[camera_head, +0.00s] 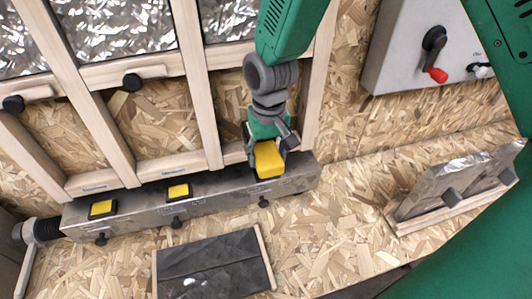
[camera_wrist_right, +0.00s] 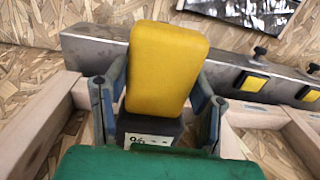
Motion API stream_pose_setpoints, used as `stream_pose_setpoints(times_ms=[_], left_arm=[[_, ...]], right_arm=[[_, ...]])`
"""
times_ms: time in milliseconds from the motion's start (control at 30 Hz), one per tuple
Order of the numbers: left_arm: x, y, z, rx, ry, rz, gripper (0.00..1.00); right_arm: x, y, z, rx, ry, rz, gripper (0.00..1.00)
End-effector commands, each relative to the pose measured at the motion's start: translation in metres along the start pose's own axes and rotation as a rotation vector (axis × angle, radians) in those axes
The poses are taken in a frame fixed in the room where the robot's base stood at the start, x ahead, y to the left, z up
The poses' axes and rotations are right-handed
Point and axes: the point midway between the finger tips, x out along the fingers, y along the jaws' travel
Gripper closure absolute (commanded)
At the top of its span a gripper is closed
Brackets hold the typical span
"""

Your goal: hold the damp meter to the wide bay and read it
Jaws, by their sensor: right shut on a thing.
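My right gripper (camera_head: 268,150) is shut on a yellow block with a dark base, which looks like the damp meter (camera_head: 268,160). In the right wrist view the meter (camera_wrist_right: 166,70) sits between the two fingers (camera_wrist_right: 160,110), with a small white label or display on its dark end; its marks are too small to read surely. In the head view the meter is at the right end of the grey metal rail (camera_head: 225,196); I cannot tell whether it touches the rail. Wood-framed bays (camera_head: 165,115) stand behind; which is the wide one is unclear. My left gripper is not in view.
Two yellow pads, one left (camera_head: 103,208) and one middle (camera_head: 178,191), sit on the rail above black knobs. A dark panel (camera_head: 212,265) lies in front. A grey box with a red-tipped handle (camera_head: 434,55) is at upper right, a wood-edged metal piece (camera_head: 450,190) below it.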

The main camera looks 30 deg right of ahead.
Motion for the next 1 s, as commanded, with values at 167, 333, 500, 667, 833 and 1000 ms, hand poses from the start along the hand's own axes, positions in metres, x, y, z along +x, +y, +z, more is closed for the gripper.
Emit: stream_pose_setpoints(times_ms=[167, 333, 500, 667, 833, 1000], left_arm=[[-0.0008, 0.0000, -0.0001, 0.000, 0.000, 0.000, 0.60], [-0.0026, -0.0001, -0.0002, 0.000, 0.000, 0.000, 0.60], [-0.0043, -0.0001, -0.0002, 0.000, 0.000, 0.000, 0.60], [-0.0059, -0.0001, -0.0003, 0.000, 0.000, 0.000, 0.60], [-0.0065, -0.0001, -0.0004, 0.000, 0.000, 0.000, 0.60], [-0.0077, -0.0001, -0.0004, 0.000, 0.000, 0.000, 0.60]], right_arm=[[-0.0004, 0.0000, -0.0013, 0.001, 0.002, 0.000, 0.95], [-0.0005, -0.0001, -0.0018, 0.001, 0.002, 0.000, 0.95], [-0.0004, -0.0002, -0.0024, 0.001, 0.003, 0.000, 0.95], [-0.0005, -0.0003, -0.0032, 0.001, 0.003, -0.001, 0.95], [-0.0004, -0.0004, -0.0040, 0.001, 0.005, -0.001, 0.95], [-0.0008, -0.0006, -0.0006, 0.000, 0.004, -0.001, 0.95]])
